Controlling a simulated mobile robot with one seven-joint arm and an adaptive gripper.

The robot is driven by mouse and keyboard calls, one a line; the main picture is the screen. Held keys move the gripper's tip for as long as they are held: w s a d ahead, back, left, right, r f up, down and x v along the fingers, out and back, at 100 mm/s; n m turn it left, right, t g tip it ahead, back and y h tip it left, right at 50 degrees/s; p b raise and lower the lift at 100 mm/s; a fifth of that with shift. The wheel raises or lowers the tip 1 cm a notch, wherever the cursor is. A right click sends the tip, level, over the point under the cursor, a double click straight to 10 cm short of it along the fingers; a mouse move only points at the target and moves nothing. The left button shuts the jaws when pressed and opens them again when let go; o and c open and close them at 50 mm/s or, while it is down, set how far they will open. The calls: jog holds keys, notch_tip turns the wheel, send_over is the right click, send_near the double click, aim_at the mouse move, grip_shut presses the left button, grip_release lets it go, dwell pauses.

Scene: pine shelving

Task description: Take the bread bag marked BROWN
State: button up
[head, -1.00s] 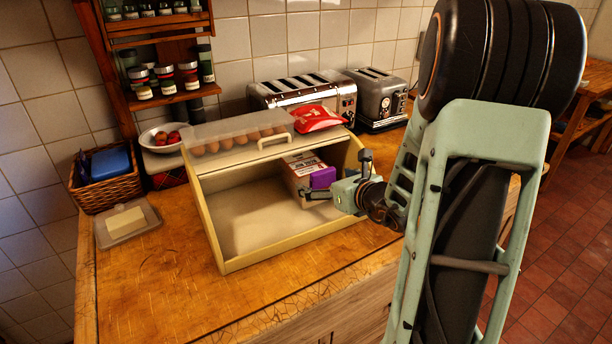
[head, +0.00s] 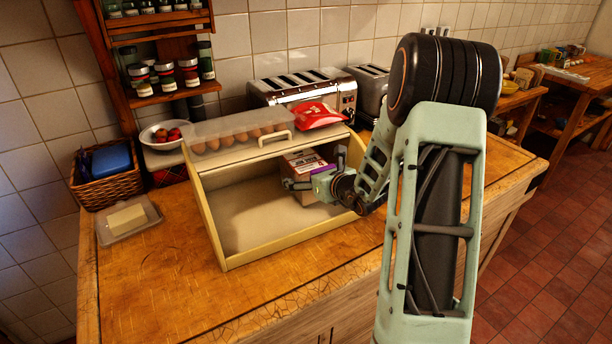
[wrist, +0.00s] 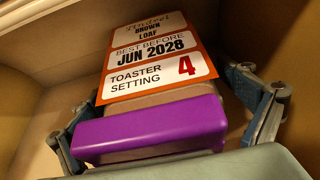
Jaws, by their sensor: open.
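The bread bag (head: 302,160) stands inside the open cream bread bin (head: 226,262), toward its right side. In the wrist view its white and orange label (wrist: 160,62) reads BROWN LOAF, BEST BEFORE JUN 2028, TOASTER SETTING 4. A purple piece (wrist: 150,130) covers the bag's near end. My gripper (head: 314,171) is inside the bin front at the bag. In the wrist view its open fingers (wrist: 168,100) lie one on each side of the bag. Whether either finger touches the bag I cannot tell. My gripper hides the bag's lower part in the head view.
A red packet (head: 318,115) lies on the bin top, beside eggs (head: 240,137) under a clear cover. Toasters (head: 302,90) stand behind. A butter dish (head: 128,218) and a basket (head: 106,184) are at left. The front counter (head: 150,290) is clear.

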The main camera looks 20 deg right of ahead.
jog(key=shift+c, duration=0.2)
jog(key=c, duration=1.5)
jog(key=shift+r, duration=0.1)
jog(key=shift+r, duration=0.1)
